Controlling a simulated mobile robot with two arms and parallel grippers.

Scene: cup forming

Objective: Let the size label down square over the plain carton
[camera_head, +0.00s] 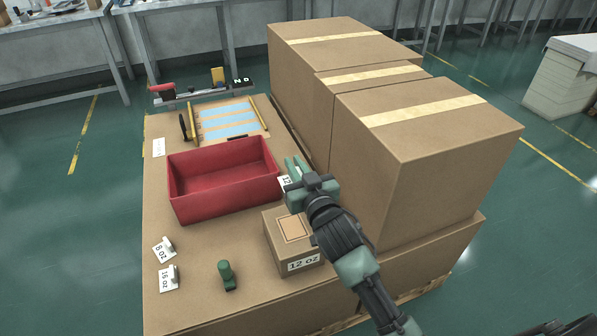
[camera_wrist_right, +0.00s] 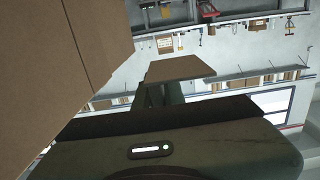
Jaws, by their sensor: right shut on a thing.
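The size label (camera_head: 285,183) is a white card with "12" visible, partly covered by my right gripper (camera_head: 297,167). My right gripper is shut on it, beside the big cartons and beyond the small carton. In the right wrist view, a flat brownish piece (camera_wrist_right: 180,70) shows past the gripper body; I cannot tell whether it is the label. The plain carton (camera_head: 280,245) is small and brown, with a lighter square on top and a "12 OZ" mark on its front. My arm covers part of its right side. My left gripper is not in view.
Large taped cartons (camera_head: 450,150) stand close on the right. A red bin (camera_head: 222,197) lies left of my gripper. Cards marked "8 OZ" (camera_head: 161,252) and "16 OZ" (camera_head: 167,283) and a green upright object (camera_head: 226,270) are at the front left.

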